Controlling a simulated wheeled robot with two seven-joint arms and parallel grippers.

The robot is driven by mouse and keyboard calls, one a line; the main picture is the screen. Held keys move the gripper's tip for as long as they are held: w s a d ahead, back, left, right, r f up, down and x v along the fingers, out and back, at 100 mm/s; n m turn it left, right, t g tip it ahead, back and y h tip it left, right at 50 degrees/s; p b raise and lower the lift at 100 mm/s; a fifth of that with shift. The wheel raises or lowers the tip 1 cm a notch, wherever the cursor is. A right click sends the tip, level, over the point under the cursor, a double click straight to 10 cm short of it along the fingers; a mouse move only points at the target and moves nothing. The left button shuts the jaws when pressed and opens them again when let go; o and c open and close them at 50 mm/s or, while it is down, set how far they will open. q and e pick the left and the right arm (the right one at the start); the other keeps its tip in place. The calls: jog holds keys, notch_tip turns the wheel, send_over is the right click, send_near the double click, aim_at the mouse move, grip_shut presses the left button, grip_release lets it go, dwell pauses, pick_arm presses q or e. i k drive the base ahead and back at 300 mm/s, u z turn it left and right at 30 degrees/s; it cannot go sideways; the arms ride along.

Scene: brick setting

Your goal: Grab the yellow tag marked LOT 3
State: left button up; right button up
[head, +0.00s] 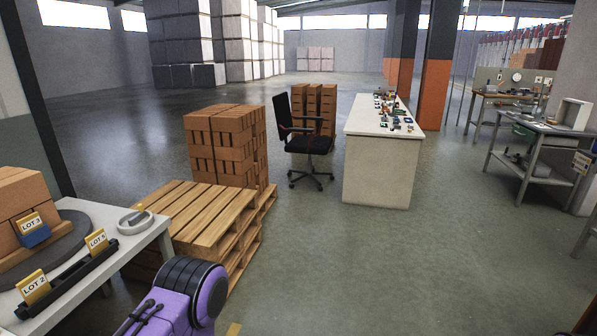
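The yellow tag marked LOT 3 (30,223) stands tilted at the left edge of the head view. A blue block or clip (36,237) is at its lower edge, in front of the orange bricks (22,196). Another yellow tag, which seems to read LOT 5 (97,240), and one marked LOT 2 (33,287) stand in a black rail (66,280) nearer to me. A purple and black link of my arm shows at the bottom. Neither of my grippers is in view, so their states do not show.
The bricks sit on a dark round plate (75,228) on a light table (152,236). A grey round dish (132,226) is near its right edge. The floor (400,265) to the right is clear.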

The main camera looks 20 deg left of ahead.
aim_at(28, 224)
jog(key=u, duration=0.9)
jog(key=i, duration=1.75)
jog(key=u, duration=1)
